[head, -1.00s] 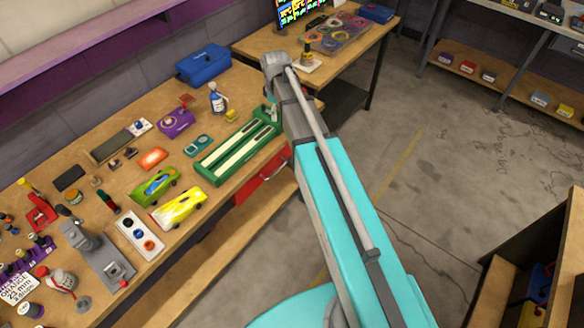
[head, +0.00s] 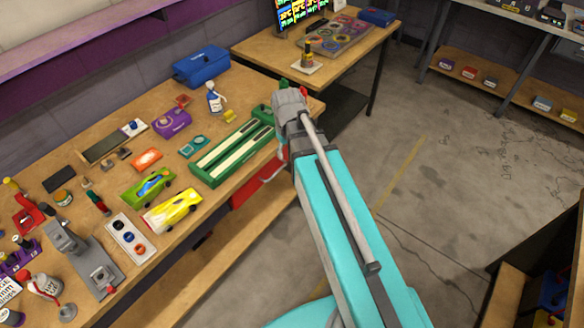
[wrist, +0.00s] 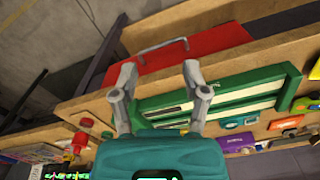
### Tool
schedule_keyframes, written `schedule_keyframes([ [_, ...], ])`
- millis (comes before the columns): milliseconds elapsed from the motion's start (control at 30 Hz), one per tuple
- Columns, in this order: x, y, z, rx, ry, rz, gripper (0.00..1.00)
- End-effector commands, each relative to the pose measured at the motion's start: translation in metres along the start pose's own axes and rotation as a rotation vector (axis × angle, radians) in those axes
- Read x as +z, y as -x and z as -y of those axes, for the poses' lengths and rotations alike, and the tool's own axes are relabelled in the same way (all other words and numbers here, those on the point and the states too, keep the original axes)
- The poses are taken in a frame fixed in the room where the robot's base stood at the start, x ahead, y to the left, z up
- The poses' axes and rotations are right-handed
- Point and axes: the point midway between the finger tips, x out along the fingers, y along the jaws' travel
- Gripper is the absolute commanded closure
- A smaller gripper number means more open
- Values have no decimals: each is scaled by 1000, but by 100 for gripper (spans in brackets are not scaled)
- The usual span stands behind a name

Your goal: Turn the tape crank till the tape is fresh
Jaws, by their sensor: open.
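A green unit with two long cream tape strips (head: 232,150) lies on the workbench, left of my arm. It also shows in the wrist view (wrist: 215,108), beyond my fingers. I cannot make out a crank on it; my arm covers part of its right side in the head view. My gripper (wrist: 158,69) is open and empty, its two grey fingers spread in front of the bench edge. The left finger lies over the red drawer front and wood edge, the right finger over the green unit's near side. In the head view my gripper is mostly hidden behind my arm.
A red drawer (wrist: 165,45) with a metal handle sits under the bench edge. Yellow (head: 172,210) and green (head: 149,187) slot cars, a purple box (head: 171,122) and a spray bottle (head: 215,98) stand near the green unit.

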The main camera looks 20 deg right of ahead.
Motion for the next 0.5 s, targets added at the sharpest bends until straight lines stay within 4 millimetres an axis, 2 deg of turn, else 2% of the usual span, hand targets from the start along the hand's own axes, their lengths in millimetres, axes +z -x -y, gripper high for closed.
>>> schedule_keyframes([
  [33,9,-6,3,0,-26,0,41],
  [200,26,-15,8,0,-114,0,41],
  [500,40,-20,12,0,-191,0,41],
])
